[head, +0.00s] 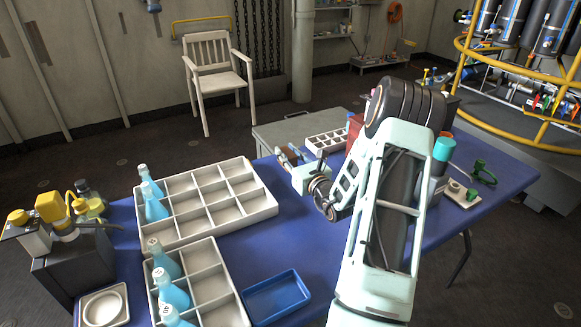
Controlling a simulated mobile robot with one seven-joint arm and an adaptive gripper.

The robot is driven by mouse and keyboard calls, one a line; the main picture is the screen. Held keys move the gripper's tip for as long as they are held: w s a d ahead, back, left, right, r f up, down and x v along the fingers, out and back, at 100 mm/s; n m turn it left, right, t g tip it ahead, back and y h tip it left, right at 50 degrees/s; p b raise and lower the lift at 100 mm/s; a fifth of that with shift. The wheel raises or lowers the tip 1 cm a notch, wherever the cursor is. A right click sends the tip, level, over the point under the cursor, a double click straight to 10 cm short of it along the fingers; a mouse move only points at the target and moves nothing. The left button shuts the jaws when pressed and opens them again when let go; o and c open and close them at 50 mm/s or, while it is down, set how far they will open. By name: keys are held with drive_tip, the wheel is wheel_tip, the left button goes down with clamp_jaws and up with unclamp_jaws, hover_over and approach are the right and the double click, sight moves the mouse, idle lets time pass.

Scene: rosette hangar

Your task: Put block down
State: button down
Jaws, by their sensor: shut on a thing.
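My gripper (289,159) is over the back part of the blue table, left of my forearm and pointing to the back left. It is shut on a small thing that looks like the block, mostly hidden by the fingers. At this size I cannot make out the block's shape and colour. I cannot tell whether it touches the table (266,246) or hangs a little above it.
A large compartment tray (222,222) with pale blue bottles stands left of my gripper. A second one (222,311) is nearer, beside a blue tray (277,297). A small white compartment tray (327,141) is behind my gripper. Table is bare between the large tray and my arm.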

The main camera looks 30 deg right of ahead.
sight(290, 156)
drive_tip(key=f, duration=0.1)
drive_tip(key=w+d+f, duration=0.1)
drive_tip(key=shift+w+d+f, duration=0.15)
drive_tip(key=shift+d+f, duration=0.15)
drive_tip(key=shift+f+b, duration=0.65)
drive_tip(key=shift+f, duration=0.75)
drive_tip(key=shift+f, duration=0.1)
drive_tip(key=shift+f, duration=0.15)
drive_tip(key=c, duration=1.6)
unclamp_jaws()
drive_tip(key=shift+r, duration=0.2)
